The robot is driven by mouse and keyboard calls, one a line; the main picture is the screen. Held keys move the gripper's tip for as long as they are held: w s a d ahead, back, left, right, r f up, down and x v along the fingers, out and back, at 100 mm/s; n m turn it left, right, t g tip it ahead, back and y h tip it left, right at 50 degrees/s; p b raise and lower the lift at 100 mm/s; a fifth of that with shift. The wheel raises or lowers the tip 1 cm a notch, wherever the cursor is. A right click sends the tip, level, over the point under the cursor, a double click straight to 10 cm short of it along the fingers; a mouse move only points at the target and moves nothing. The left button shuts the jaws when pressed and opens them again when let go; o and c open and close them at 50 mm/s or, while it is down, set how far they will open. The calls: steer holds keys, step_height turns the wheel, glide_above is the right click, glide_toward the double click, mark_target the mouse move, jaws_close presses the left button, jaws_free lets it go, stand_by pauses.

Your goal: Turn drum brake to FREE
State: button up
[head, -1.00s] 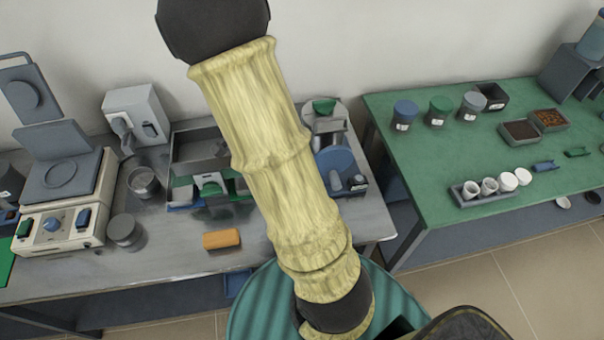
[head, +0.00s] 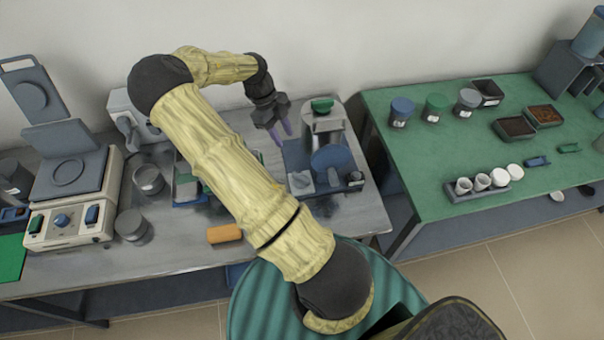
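A machine with a blue drum (head: 331,162) stands on the right part of the grey bench, on a blue base with a grey upright and a green cap (head: 322,104). A light grey knob-like part (head: 301,182) sits at its front left, and a small dark part (head: 355,178) at its front right. I cannot tell which of them is the brake, and no FREE marking is readable. My gripper (head: 284,137) is in the air at the machine's upper left, fingers pointing down. Its two purple fingertips stand apart with nothing seen between them.
An orange block (head: 224,234) lies near the bench's front edge. A box-like device (head: 70,215) with a raised lid and metal cups (head: 148,179) stand to the left. My arm hides part of the trays mid-bench. A green table (head: 420,165) with jars stands right.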

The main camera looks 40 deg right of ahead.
mark_target(303, 178)
steer(key=shift+f, duration=0.1)
steer(key=p+x, duration=0.4)
steer(key=x, duration=1.3)
steer(key=shift+f+p, duration=0.15)
steer(key=shift+p, duration=0.2)
jaws_close()
